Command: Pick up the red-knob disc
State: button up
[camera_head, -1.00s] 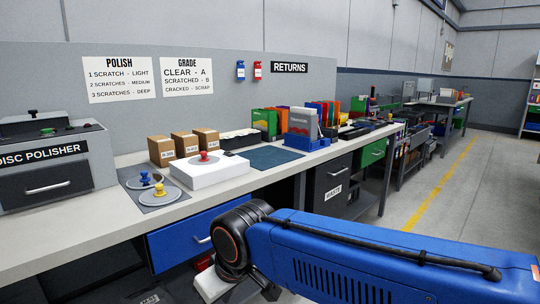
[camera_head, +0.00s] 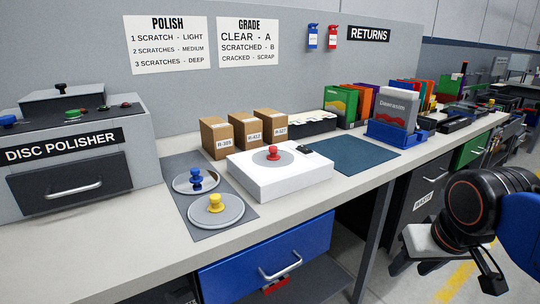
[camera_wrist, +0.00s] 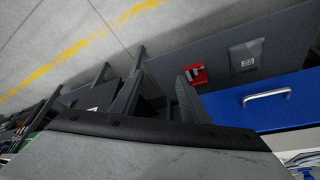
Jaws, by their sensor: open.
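The red-knob disc (camera_head: 273,154) is a flat grey disc with a red knob standing up from its middle. It lies on top of a white box-like device (camera_head: 281,175) on the workbench in the head view. My gripper (camera_head: 414,267) is at the lower right of the head view, out in front of the bench and well apart from the disc. It is open and empty. The wrist view shows the floor, shelf and blue drawer front; the disc is not visible there.
A blue-knob disc (camera_head: 196,182) and a yellow-knob disc (camera_head: 216,207) lie on a grey mat (camera_head: 178,163) left of the white device. Small cardboard boxes (camera_head: 270,126) stand behind it. A blue-green mat (camera_head: 352,155) lies clear to its right. A blue drawer (camera_head: 266,254) is below.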

jog(key=w+a+r, duration=0.5)
jog(key=w+r, duration=0.3)
jog(key=r, duration=0.3)
notch_tip(320, 180, up, 20)
jog(key=m, duration=0.2)
send_over(273, 147)
jog(key=s+a, duration=0.1)
jog(key=s, duration=0.6)
jog(key=shift+h, duration=0.4)
jog(key=x, duration=1.6)
jog(key=shift+w+a+f, duration=0.1)
jog(key=shift+w+f, duration=0.1)
grip_shut()
